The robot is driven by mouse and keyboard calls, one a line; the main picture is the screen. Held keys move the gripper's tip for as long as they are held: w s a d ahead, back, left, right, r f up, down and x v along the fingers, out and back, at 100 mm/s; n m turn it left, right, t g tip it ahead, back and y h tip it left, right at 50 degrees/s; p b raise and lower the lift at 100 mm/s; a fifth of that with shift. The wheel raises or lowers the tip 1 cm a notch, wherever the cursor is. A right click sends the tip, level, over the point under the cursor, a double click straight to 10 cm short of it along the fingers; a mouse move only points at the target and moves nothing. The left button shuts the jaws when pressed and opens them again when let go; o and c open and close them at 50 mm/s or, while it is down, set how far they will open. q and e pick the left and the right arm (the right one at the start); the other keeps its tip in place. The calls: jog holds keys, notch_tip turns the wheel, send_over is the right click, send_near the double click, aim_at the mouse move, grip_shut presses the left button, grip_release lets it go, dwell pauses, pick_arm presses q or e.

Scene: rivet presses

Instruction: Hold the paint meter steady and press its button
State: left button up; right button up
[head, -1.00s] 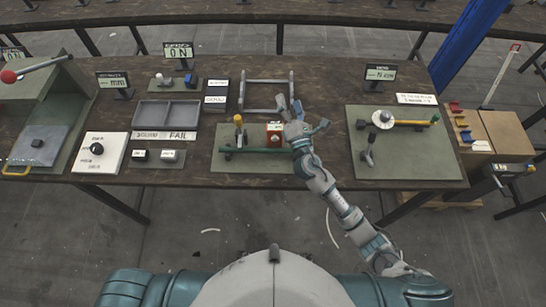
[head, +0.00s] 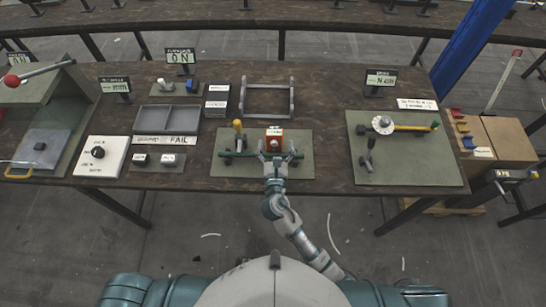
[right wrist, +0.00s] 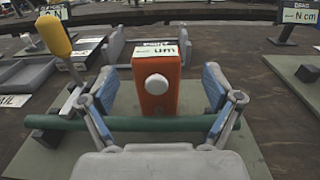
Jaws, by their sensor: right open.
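The paint meter (head: 273,141) is an orange-red box with a white top label. In the right wrist view the meter (right wrist: 157,95) stands upright, its round white button (right wrist: 156,84) facing me and its small display reading "um". A green tube (right wrist: 150,124) runs across in front of its lower part. My right gripper (head: 274,156) is open, pointing away from me at the meter. Its blue-grey fingers are spread left and right of the meter, with gaps on both sides. The button is uncovered. My left gripper is out of view.
The meter and tube are on a grey-green mat (head: 224,168). A yellow-handled clamp (head: 238,135) stands just left of the meter. A grey frame (head: 267,98) lies behind. A second mat (head: 375,175) with a dial and yellow bar is at right.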

aim_at(274, 138)
jog(key=w, duration=0.4)
jog(key=shift+w, duration=0.1)
jog(key=shift+w+a, duration=0.55)
jog(key=shift+a, duration=0.05)
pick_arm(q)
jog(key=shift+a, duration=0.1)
pick_arm(e)
jog(key=shift+d, duration=0.4)
jog(key=c, duration=0.7)
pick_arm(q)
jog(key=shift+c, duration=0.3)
pick_arm(e)
jog(key=shift+d, duration=0.1)
jog(key=c, duration=0.6)
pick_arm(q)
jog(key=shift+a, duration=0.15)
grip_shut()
pick_arm(e)
jog(key=shift+a, duration=0.35)
jog(key=shift+c, duration=0.2)
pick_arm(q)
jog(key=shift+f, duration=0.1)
pick_arm(e)
jog(key=shift+d, duration=0.1)
